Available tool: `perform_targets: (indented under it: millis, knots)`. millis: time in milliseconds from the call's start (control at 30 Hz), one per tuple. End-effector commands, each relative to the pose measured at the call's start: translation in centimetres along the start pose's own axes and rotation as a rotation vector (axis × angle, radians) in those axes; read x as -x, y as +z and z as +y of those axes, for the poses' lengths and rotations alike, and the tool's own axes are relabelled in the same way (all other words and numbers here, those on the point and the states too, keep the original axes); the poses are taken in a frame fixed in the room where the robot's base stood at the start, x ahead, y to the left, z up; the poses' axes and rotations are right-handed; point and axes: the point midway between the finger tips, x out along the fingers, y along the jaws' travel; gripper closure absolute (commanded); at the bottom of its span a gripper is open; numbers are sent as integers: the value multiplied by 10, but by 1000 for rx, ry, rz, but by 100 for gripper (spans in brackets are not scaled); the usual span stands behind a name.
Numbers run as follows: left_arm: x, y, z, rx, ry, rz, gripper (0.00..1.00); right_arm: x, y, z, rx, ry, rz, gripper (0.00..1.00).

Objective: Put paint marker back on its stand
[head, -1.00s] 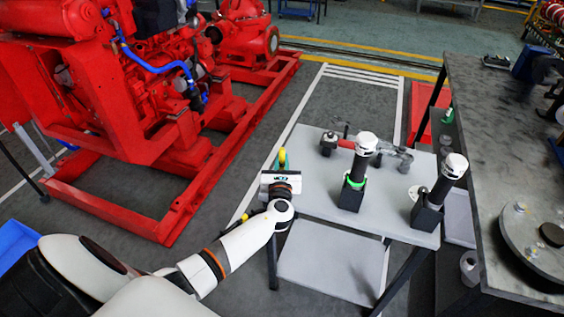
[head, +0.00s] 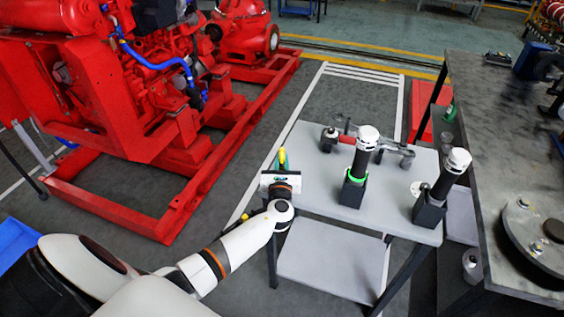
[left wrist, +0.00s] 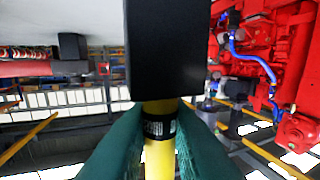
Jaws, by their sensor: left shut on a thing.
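The paint marker (left wrist: 160,155) is yellow with a dark printed band in the left wrist view. My left gripper (head: 282,168) is shut on it, with teal finger pads on both sides in the left wrist view (left wrist: 160,140). In the head view the gripper is at the left edge of the grey table, and a small yellow-green part of the marker (head: 282,157) shows above it. In the left wrist view the marker's far end meets or passes behind a black block (left wrist: 168,45). I cannot tell whether this is the stand. My right gripper is not in view.
Two black-and-white tools (head: 362,150) (head: 452,172) stand in black holders on the grey table (head: 318,195). A wrench-like tool (head: 395,148) lies behind them. A dark workbench (head: 480,130) stands right; the red pumpset (head: 150,110) stands left. The table's front middle is clear.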

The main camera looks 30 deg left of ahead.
Motion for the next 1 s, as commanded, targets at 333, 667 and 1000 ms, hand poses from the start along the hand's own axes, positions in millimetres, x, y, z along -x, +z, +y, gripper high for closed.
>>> perform_targets:
  millis: [333,667,1000]
  knots:
    - [0,1,0,0,0,0,59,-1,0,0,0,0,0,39]
    - [17,2,0,1,1,-1,59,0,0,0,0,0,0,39]
    - [88,3,0,3,2,-3,59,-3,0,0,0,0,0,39]
